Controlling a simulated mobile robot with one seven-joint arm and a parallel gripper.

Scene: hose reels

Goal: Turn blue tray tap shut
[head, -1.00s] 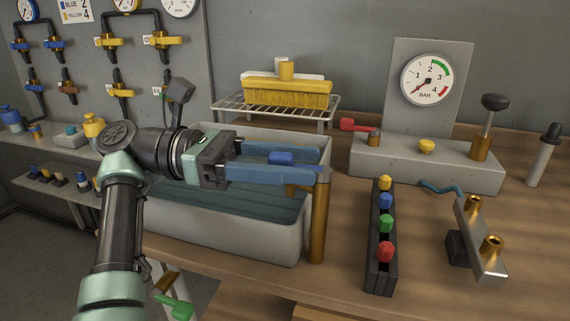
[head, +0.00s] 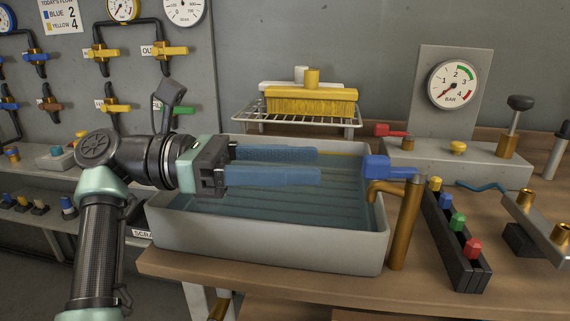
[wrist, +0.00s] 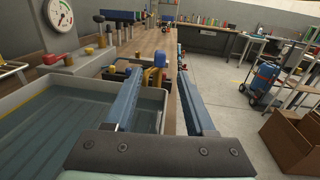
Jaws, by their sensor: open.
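The blue tray tap handle (head: 377,168) sits on top of a brass tap post (head: 403,225) at the right end of the grey water tray (head: 270,245). Its thick blue end points left, over the tray side. My gripper (head: 319,165) is open and empty, with two long blue fingers pointing right over the tray. The fingertips stop a little left of the handle, apart from it. In the wrist view, the fingers (wrist: 158,88) reach forward, with the blue handle (wrist: 153,78) showing ahead between them.
A rack (head: 290,120) with a yellow brush stands behind the tray. Right of the tap are a dark strip with coloured knobs (head: 455,240), a grey block with a red lever (head: 390,130), and a pressure gauge (head: 453,85). A valve panel is at left.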

